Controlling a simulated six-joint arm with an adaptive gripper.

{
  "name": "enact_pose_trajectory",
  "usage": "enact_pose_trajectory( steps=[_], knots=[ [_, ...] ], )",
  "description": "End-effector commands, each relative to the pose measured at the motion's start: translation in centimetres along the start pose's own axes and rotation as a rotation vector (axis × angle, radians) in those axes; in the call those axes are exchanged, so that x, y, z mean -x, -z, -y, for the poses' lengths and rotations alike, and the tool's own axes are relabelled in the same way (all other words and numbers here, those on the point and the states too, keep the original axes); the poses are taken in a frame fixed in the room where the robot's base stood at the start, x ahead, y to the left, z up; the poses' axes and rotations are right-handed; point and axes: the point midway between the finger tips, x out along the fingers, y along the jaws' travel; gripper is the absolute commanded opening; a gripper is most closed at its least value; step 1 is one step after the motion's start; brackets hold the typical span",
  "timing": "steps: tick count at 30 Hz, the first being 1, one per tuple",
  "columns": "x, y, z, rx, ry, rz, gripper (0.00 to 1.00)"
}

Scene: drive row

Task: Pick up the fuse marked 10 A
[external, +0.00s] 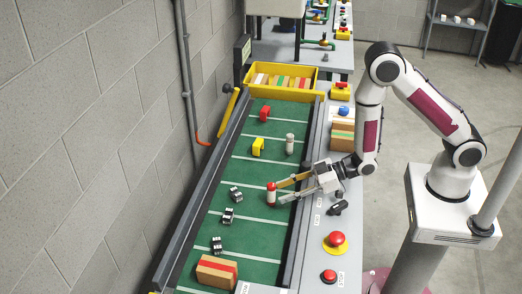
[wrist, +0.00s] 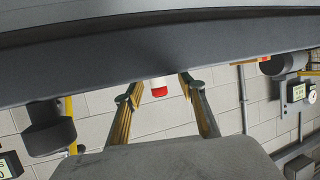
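A small upright cylinder with a red top and a white band (external: 271,194) stands on the green belt at the fingertips of my gripper (external: 287,189). In the wrist view, this red and white cylinder (wrist: 159,87) shows between the two fingers of my gripper (wrist: 158,87), with space on both sides. My gripper is open and lies low over the belt, pointing left. A grey-white cylinder (external: 290,144) stands further back on the belt. No 10 A marking is readable on either cylinder, so I cannot tell which is the fuse.
A red piece (external: 265,114), a yellow piece (external: 258,147) and black-white blocks (external: 228,215) are on the belt (external: 250,240). A brown box with a red stripe (external: 216,271) is at the front. A yellow bin (external: 311,74) stands at the back. Side rails edge the belt.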

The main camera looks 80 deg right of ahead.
Motion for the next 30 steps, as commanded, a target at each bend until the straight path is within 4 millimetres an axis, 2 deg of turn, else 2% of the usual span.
enact_pose_trajectory(
  steps=[14, 30],
  knots=[
    [-0.5, 0.0, -0.1, 0.000, 0.000, 0.001, 0.40],
    [-4.9, 0.1, -0.7, 0.000, 0.000, 0.001, 0.40]
  ],
)
